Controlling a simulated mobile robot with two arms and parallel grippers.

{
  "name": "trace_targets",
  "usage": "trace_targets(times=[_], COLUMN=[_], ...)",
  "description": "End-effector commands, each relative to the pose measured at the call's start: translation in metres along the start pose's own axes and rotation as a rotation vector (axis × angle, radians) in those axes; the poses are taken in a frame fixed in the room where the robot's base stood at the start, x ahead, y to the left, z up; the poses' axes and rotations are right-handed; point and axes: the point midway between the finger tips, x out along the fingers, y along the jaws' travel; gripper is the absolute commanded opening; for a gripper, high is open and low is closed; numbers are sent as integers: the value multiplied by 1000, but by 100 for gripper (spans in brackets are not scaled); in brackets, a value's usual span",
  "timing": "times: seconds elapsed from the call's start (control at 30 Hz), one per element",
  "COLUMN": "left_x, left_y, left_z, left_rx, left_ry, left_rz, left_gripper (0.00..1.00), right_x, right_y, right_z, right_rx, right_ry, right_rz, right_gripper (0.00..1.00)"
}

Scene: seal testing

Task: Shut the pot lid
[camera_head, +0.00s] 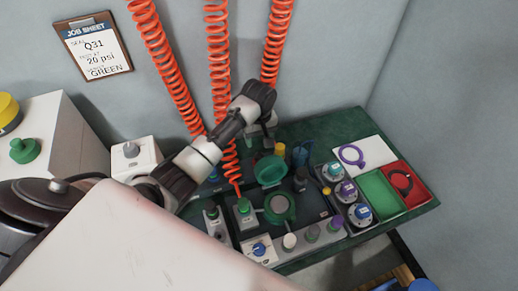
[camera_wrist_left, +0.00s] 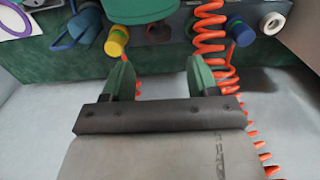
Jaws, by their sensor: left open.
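The pot is a round green unit (camera_head: 279,207) with a pale disc inside, set in the bench panel in the head view. Its green lid (camera_head: 270,171) stands open, raised at the pot's far side. In the left wrist view part of the green lid (camera_wrist_left: 140,9) shows at the top edge, beyond the fingers. My left gripper (camera_head: 268,130) is behind the lid, towards the back wall, apart from it. Its two fingers are spread with nothing between them in the left wrist view (camera_wrist_left: 159,66). My right gripper is not in view.
Orange coiled hoses (camera_head: 219,70) hang behind and beside my left arm. A yellow-topped fitting (camera_head: 279,149) and a blue clamp (camera_head: 300,154) stand right of the lid. Several dials (camera_head: 346,190) and green and red trays (camera_head: 405,183) are farther right. A job sheet (camera_head: 94,46) hangs on the wall.

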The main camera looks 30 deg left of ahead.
Motion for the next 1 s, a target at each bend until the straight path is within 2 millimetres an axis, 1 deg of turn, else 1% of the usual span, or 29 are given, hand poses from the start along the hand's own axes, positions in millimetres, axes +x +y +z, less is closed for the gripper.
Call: trace_targets(times=[0.03,0.2,0.3,0.43,0.6,0.87,1.0], left_x=[11,44,61,77,86,87,87], left_y=[-1,-1,-1,0,0,0,0], left_z=[1,0,0,0,0,0,0], left_rx=[0,-1,-1,0,0,0,0], left_ry=[-2,-1,-1,-1,0,1,1], left_rz=[-3,-3,-4,-2,-1,0,0], left_gripper=[59,59,59,59,59,59,38], right_x=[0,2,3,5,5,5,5], right_y=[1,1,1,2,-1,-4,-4], right_z=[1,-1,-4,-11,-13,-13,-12], right_rx=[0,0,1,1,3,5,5], right_ry=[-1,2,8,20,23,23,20], right_rz=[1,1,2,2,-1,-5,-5], right_gripper=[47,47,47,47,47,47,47])
